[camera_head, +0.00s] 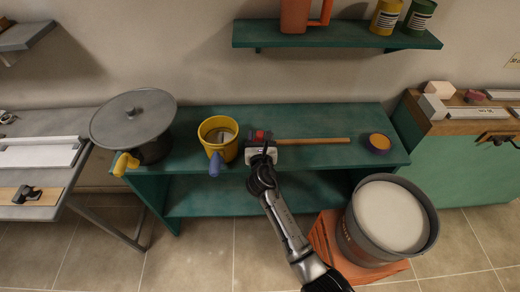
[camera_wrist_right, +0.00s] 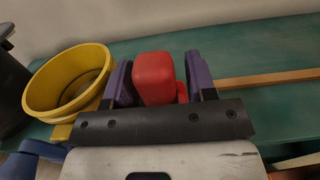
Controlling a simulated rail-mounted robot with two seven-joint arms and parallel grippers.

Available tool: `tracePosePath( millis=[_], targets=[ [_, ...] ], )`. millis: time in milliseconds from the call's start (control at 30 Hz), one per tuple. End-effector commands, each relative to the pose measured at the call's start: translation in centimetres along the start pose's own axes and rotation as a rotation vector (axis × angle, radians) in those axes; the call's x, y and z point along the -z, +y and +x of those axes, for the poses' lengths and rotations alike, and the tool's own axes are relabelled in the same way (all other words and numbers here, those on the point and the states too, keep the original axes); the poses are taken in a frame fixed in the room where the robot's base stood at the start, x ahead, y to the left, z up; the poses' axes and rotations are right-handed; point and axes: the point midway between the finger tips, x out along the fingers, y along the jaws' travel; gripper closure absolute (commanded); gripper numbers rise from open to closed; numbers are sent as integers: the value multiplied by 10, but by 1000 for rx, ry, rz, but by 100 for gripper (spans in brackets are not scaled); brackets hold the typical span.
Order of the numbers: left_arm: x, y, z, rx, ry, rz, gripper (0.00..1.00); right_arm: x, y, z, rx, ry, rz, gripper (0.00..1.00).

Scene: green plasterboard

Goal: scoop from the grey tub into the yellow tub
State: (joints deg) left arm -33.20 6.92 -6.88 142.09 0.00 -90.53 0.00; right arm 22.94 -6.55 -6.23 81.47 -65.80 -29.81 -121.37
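The yellow tub (camera_head: 230,151) stands on the green bench, with a blue handle-like piece (camera_head: 214,165) at its front. It also shows in the right wrist view (camera_wrist_right: 38,98). A large grey tub (camera_head: 349,243) with pale contents (camera_head: 390,216) stands at the right, in front of the bench. My right gripper (camera_head: 263,152) is over the bench just right of the yellow tub. Its purple fingers (camera_wrist_right: 159,82) are apart, on either side of a red block (camera_wrist_right: 153,78), with a gap on the right. No scoop is clearly identifiable. My left gripper is not in view.
A wooden stick (camera_head: 315,141) runs right from the red block. A round orange-topped item (camera_head: 379,142) lies at the bench's right. A grey pot with a broad disc (camera_head: 133,117) stands at its left. A green shelf (camera_head: 340,41) hangs above. An orange stand (camera_head: 325,240) supports the grey tub.

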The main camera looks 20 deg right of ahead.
Motion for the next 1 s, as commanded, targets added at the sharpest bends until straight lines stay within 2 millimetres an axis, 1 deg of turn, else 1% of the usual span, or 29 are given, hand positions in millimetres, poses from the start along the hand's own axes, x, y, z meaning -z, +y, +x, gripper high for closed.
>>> tracePosePath(
  millis=[33,67,500,533,800,867,1000],
  targets=[
    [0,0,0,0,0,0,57,0,0,0,0,0,0,54],
    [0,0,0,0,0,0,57,0,0,0,0,0,0,57],
    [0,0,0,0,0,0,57,0,0,0,0,0,0,99],
    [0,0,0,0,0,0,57,0,0,0,0,0,0,100],
    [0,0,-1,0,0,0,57,-2,0,0,0,-1,0,100],
    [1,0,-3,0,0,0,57,-5,0,0,0,-2,0,100],
    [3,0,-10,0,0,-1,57,-18,0,0,1,-3,0,100]
  ],
)
